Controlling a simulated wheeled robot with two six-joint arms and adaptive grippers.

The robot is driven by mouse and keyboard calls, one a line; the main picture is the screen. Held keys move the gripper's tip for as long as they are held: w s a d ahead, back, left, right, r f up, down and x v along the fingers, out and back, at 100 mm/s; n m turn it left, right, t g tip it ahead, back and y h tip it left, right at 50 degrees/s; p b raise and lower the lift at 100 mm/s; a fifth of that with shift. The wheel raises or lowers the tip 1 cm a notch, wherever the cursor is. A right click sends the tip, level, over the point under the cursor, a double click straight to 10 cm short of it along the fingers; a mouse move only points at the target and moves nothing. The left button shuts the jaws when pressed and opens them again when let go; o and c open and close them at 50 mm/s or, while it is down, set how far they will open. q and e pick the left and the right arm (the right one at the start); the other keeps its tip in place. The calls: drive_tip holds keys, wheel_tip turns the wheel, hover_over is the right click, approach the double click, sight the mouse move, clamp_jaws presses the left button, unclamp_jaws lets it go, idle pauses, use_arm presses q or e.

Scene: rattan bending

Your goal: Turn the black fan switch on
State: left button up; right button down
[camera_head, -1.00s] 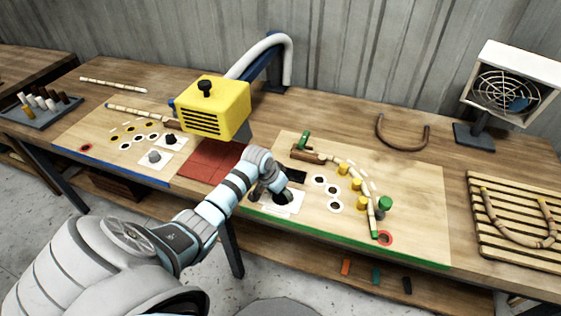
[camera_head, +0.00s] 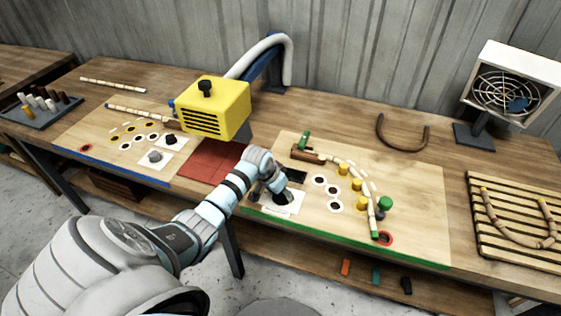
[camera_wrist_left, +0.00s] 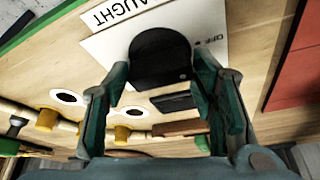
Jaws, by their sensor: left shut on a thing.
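The black fan switch is a round black knob (camera_wrist_left: 160,58) on a white plate (camera_wrist_left: 102,45) with partly visible lettering ending in "AUGHT" and the word "OFF" beside it. In the head view the knob (camera_head: 284,199) sits on its white plate at the front left of the right-hand board. My left gripper (camera_head: 277,191) is down at the knob, and its two fingers (camera_wrist_left: 162,70) stand on either side of it, shut on it. The fan (camera_head: 506,90) stands at the back right. My right gripper does not show.
A yellow machine (camera_head: 215,107) stands left of the arm, by a red mat (camera_head: 208,165). Pegs and a jointed rattan piece (camera_head: 352,172) lie right of the knob. A slatted rack (camera_head: 482,235) is at far right. A black block (camera_wrist_left: 175,101) lies close beyond the plate.

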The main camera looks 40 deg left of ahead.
use_arm(q)
drive_tip(key=o, duration=1.1)
drive_tip(key=v, duration=1.2)
drive_tip(key=shift+w, duration=0.1)
drive_tip(key=shift+c, duration=0.5)
